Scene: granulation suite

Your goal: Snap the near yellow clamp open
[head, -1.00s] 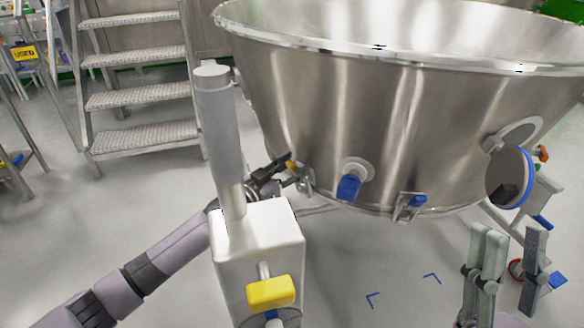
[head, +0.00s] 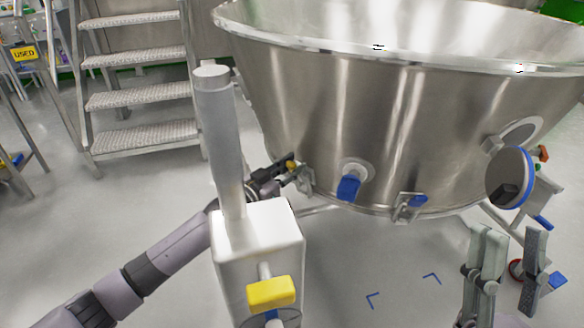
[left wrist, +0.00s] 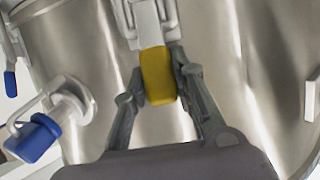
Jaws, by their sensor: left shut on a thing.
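The near yellow clamp (head: 291,164) is on the lower wall of the large steel bowl (head: 330,105). In the left wrist view its yellow handle (left wrist: 157,75) hangs below a pale metal bracket (left wrist: 150,22) and points toward the gripper. My left gripper (head: 284,172) is at the clamp. In the left wrist view my left gripper (left wrist: 158,92) has one finger on each side of the yellow handle and is shut on it. My right gripper (head: 511,265) is at the lower right of the head view, with its fingers apart and nothing between them.
A white post (head: 258,245) with a yellow block (head: 271,293) stands in front of my left forearm. Blue-handled fittings (head: 348,187) (head: 417,201) sit along the bowl's lower wall. A round blue-rimmed port (head: 510,178) juts out at right. Metal steps (head: 140,95) stand at back left.

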